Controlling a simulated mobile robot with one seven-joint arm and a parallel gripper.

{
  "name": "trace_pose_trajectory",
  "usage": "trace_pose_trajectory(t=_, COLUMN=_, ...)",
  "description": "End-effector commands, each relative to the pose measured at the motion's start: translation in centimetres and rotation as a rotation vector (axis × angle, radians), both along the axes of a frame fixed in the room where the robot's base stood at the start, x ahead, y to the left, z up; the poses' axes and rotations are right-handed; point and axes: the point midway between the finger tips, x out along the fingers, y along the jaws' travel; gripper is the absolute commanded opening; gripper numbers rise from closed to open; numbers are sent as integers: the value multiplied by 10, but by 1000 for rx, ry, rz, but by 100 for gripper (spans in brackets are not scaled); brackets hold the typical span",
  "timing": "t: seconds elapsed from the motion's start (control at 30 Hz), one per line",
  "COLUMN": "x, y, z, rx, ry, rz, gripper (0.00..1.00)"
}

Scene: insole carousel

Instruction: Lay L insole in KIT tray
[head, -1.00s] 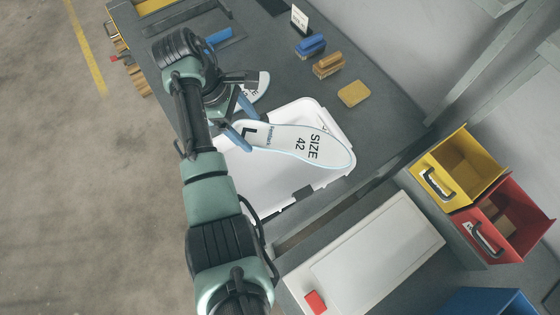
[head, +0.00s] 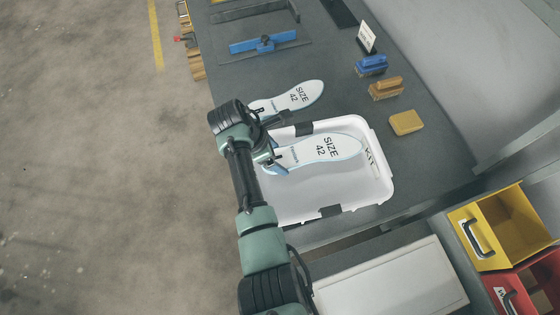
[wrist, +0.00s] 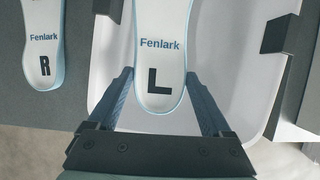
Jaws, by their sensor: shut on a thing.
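The L insole (head: 325,149), white with a pale blue edge and marked SIZE 42, is over the white KIT tray (head: 378,195), inside its outline in the head view. I cannot tell whether it touches the tray floor. In the wrist view the L insole (wrist: 162,45) shows its black L at the heel. My gripper (wrist: 160,75) is shut on this heel, one finger along each side. In the head view my gripper (head: 271,158) is at the tray's left side, partly hidden by my arm. The KIT label shows at the tray's far right end.
The R insole (head: 302,96) lies on the grey table just beyond the tray and shows in the wrist view (wrist: 43,50). A blue brush (head: 372,65), an orange brush (head: 386,88) and a yellow sponge (head: 406,122) stand right. Dark clips (head: 330,211) sit on the tray edges.

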Motion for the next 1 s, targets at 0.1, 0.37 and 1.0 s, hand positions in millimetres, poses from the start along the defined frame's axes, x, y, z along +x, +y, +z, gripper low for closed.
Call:
trace_pose_trajectory(t=0.1, x=-1, y=0, z=-20, rx=-1, ry=4, rz=2, gripper=29)
trace_pose_trajectory(t=0.37, x=0, y=0, z=-37, rx=0, ry=0, rz=0, gripper=29)
trace_pose_trajectory(t=1.0, x=0, y=0, z=-38, rx=0, ry=1, rz=-1, gripper=100)
